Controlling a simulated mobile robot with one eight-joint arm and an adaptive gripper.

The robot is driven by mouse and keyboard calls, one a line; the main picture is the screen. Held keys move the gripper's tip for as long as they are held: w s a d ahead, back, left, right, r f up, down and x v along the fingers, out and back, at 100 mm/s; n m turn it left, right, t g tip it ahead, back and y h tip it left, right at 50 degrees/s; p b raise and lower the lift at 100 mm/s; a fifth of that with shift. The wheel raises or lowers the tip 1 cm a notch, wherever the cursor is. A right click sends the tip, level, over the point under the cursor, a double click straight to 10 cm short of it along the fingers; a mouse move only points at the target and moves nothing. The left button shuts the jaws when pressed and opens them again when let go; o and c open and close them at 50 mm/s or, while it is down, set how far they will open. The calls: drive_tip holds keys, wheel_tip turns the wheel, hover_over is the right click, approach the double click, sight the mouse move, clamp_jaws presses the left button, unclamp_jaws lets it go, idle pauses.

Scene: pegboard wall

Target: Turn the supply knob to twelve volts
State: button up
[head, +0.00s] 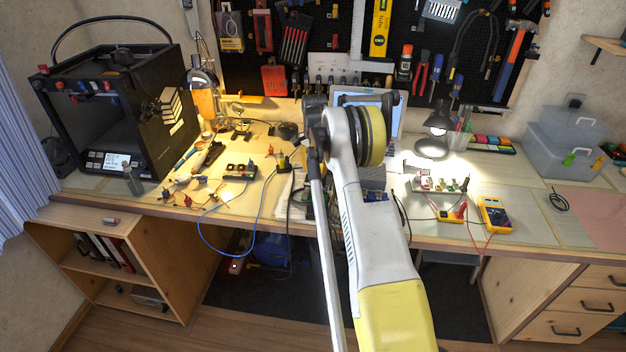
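I cannot make out a supply knob marked with volts in the head view. A small dark box (240,171) with coloured knobs or terminals lies on the left half of the bench, too small to read. My white and yellow arm rises through the middle of the view and covers the centre of the bench. I cannot pick out my gripper's fingers; they seem hidden behind the arm, so its distance to any knob does not show.
A black 3D printer (110,120) stands at the left of the workbench (520,215). A laptop (381,115) is partly behind my arm. A yellow multimeter (494,214) with leads lies at the right. A blue cable (238,228) hangs over the front edge.

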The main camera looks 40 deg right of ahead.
drive_tip(key=shift+f, duration=0.9)
clamp_jaws()
drive_tip(key=n, duration=0.5)
drive_tip(key=shift+n+p, duration=0.4)
drive_tip(key=n, duration=0.6)
